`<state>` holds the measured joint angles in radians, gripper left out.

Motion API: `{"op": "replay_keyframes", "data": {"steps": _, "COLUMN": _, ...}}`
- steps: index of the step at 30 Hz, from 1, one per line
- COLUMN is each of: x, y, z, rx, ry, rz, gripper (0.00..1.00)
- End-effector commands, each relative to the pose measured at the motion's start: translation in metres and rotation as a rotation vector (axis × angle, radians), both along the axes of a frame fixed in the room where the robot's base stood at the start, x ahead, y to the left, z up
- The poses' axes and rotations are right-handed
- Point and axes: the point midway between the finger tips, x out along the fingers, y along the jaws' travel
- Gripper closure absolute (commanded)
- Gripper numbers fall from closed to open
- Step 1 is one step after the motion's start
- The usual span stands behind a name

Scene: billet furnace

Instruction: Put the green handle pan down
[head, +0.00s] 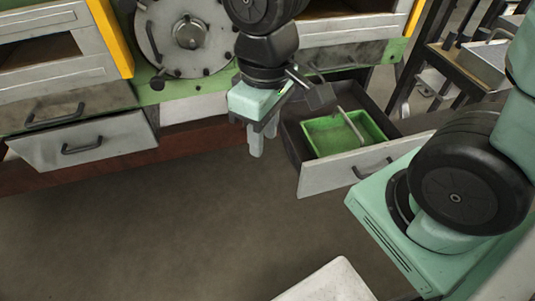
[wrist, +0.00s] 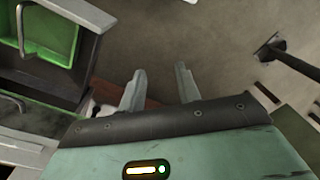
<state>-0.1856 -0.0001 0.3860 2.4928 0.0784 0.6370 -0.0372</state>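The green handle pan (head: 323,137) is a green rectangular pan with a thin grey handle. It sits inside an open drawer (head: 335,173) right of my gripper in the head view. It also shows at the upper left of the wrist view (wrist: 63,49), partly cut off by the frame edge. My gripper (head: 257,150) points down just left of the drawer, apart from the pan. In the wrist view my gripper's two fingers (wrist: 160,80) stand apart with nothing between them.
Another drawer (head: 85,143) is pulled out at the left. A round furnace door (head: 187,35) is behind my arm. A rack with trays (head: 480,60) stands at the upper right. A pale surface (head: 330,283) is at the bottom. The floor (head: 170,235) between is clear.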

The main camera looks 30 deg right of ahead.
Motion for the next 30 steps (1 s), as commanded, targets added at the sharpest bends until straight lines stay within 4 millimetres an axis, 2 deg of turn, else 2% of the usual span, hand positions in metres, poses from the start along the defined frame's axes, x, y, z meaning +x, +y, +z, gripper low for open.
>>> {"op": "replay_keyframes", "data": {"steps": 1, "x": -0.017, "y": 0.010, "z": 0.004, "rx": 0.000, "ry": -0.009, "rz": 0.043, "gripper": 0.67}}
{"op": "replay_keyframes", "data": {"steps": 3, "x": -0.035, "y": 0.018, "z": 0.007, "rx": 0.002, "ry": -0.015, "rz": 0.077, "gripper": 0.67}}
{"op": "replay_keyframes", "data": {"steps": 8, "x": -0.055, "y": 0.025, "z": 0.011, "rx": 0.005, "ry": -0.021, "rz": 0.116, "gripper": 0.67}}
{"op": "replay_keyframes", "data": {"steps": 17, "x": -0.057, "y": 0.026, "z": 0.011, "rx": 0.006, "ry": -0.020, "rz": 0.119, "gripper": 0.67}}
{"op": "replay_keyframes", "data": {"steps": 22, "x": -0.057, "y": 0.026, "z": 0.027, "rx": 0.006, "ry": -0.020, "rz": 0.120, "gripper": 0.67}}
{"op": "replay_keyframes", "data": {"steps": 30, "x": -0.057, "y": 0.026, "z": 0.023, "rx": 0.006, "ry": -0.020, "rz": 0.120, "gripper": 0.67}}
